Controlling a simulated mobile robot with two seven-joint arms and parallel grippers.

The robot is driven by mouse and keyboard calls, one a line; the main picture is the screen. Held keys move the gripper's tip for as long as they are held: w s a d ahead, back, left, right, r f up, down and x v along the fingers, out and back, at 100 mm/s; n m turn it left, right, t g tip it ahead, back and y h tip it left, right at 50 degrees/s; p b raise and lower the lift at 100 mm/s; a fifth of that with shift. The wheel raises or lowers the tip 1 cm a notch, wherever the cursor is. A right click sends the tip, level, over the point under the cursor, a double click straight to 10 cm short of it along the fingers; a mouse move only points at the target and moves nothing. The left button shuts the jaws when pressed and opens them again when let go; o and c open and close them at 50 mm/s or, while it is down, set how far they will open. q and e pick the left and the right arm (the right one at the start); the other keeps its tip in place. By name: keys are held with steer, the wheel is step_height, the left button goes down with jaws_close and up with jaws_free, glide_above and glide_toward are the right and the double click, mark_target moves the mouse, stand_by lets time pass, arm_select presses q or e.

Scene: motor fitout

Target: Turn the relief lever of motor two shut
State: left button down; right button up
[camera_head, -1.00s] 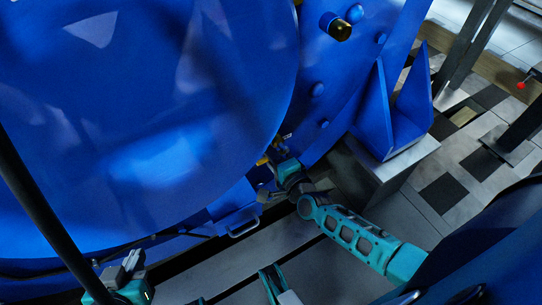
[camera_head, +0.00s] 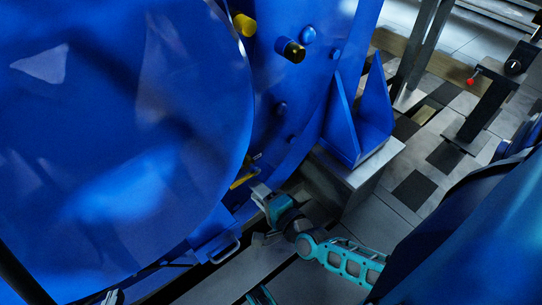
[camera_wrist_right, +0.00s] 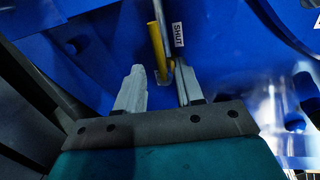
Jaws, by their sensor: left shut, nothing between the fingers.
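The yellow relief lever (camera_head: 243,180) sits low on the blue motor housing (camera_head: 130,120). In the right wrist view the lever (camera_wrist_right: 158,48) runs nearly upright beside a white label reading SHUT (camera_wrist_right: 178,34). My right gripper (camera_head: 262,191) is close to the lever in the head view. In the right wrist view its fingers (camera_wrist_right: 160,82) are apart, with the lever's lower end showing between them; contact cannot be told. My left gripper (camera_head: 112,297) shows only as grey fingertips at the bottom edge, far from the lever.
A blue bracket (camera_head: 358,120) stands on a grey block right of the housing. A small handle (camera_head: 225,250) is below the lever. A post bears a red knob (camera_head: 470,82).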

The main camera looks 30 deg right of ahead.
arm_select(q)
steer(key=shift+s+a+r+p, duration=0.1)
steer(key=shift+s+r+p, duration=0.05)
steer(key=shift+r+p, duration=0.3)
arm_select(e)
steer(key=v, duration=0.5)
steer(key=shift+s+r, duration=0.15)
steer(key=shift+s, duration=0.25)
